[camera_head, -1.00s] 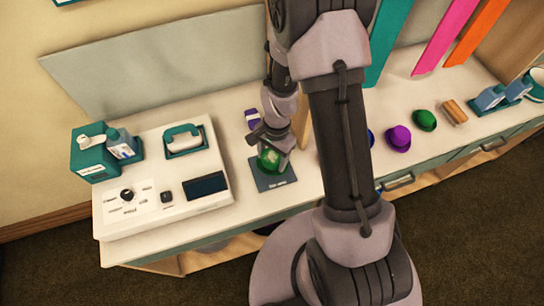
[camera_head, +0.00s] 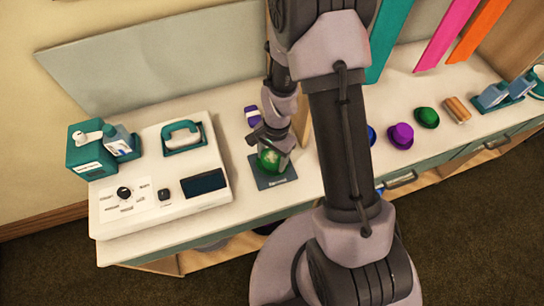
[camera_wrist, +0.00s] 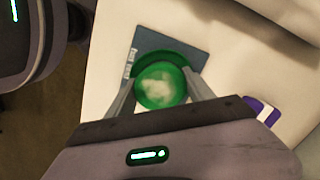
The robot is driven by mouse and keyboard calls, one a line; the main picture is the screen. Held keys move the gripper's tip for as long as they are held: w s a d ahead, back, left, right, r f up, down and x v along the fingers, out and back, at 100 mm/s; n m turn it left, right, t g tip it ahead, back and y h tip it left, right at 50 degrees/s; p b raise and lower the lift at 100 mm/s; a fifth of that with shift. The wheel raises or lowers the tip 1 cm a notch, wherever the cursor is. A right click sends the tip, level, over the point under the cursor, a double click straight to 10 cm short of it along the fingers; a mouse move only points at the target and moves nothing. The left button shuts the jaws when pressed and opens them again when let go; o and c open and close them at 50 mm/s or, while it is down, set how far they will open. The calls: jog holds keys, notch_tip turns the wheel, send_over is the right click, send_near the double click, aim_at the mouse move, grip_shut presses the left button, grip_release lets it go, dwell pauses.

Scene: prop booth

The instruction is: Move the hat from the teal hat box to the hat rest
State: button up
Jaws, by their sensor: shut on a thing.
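A green hat (camera_head: 269,159) is between the fingers of my gripper (camera_head: 270,146), at a dark blue-grey labelled mat (camera_head: 274,183) on the white counter. In the wrist view the green hat (camera_wrist: 160,86) shows its brim and round crown between both fingers (camera_wrist: 163,92), over the mat (camera_wrist: 198,57). My gripper is shut on the hat. I cannot tell whether the hat touches the mat. The label is too small to read surely, so I cannot tell if this mat is the hat rest. I cannot make out a teal hat box for certain; my arm hides part of the counter.
Left of the mat stands a white console (camera_head: 160,190) with a knob, and a teal box (camera_head: 90,152) behind it. A purple-and-white item (camera_head: 253,116) lies behind the mat. A purple hat (camera_head: 401,135) and another green hat (camera_head: 427,117) sit to the right.

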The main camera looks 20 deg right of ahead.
jog(key=shift+f, duration=0.15)
jog(key=shift+f+b, duration=0.5)
jog(key=shift+b, duration=0.1)
jog(key=shift+r, duration=0.1)
jog(key=o, duration=1.4)
jog(key=r+p, duration=0.2)
jog(key=r, duration=0.3)
jog(key=d+r+p, duration=0.1)
jog(key=r+p, duration=0.1)
jog(key=r, duration=0.4)
jog(key=w+r+p, duration=0.1)
jog(key=r+p, duration=0.1)
jog(key=r, duration=0.4)
jog(key=shift+d+r, duration=0.15)
jog(key=shift+d, duration=0.2)
jog(key=shift+w, duration=0.1)
